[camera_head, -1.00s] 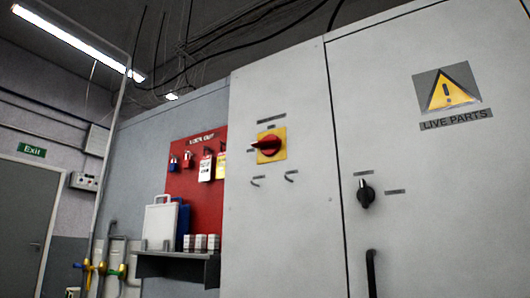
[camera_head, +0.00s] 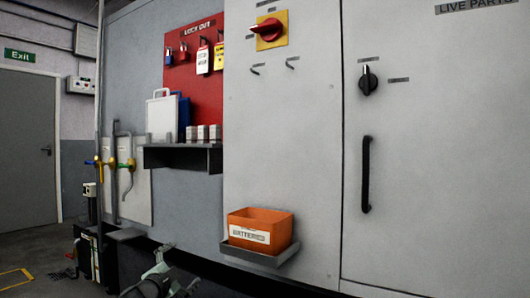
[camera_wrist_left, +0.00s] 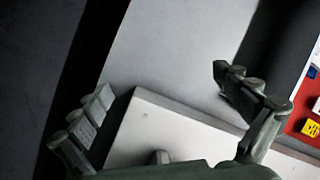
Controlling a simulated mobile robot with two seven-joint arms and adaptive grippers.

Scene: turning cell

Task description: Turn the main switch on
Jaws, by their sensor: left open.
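The main switch (camera_head: 267,29) is a red rotary handle on a yellow plate, high on the grey cabinet in the head view. Its handle lies roughly level across the plate. My left gripper (camera_head: 163,270) shows at the bottom of the head view, well below and left of the switch, touching nothing that I can see. In the left wrist view its two fingers (camera_wrist_left: 168,105) are spread wide with nothing between them. The switch is not visible in the left wrist view. My right gripper is not in view.
A black knob (camera_head: 368,81) and a black door handle (camera_head: 366,174) are on the right cabinet door. An orange battery bin (camera_head: 283,221) sits on a low shelf. A grey shelf (camera_head: 183,158) juts out below the red lockout board (camera_head: 177,78).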

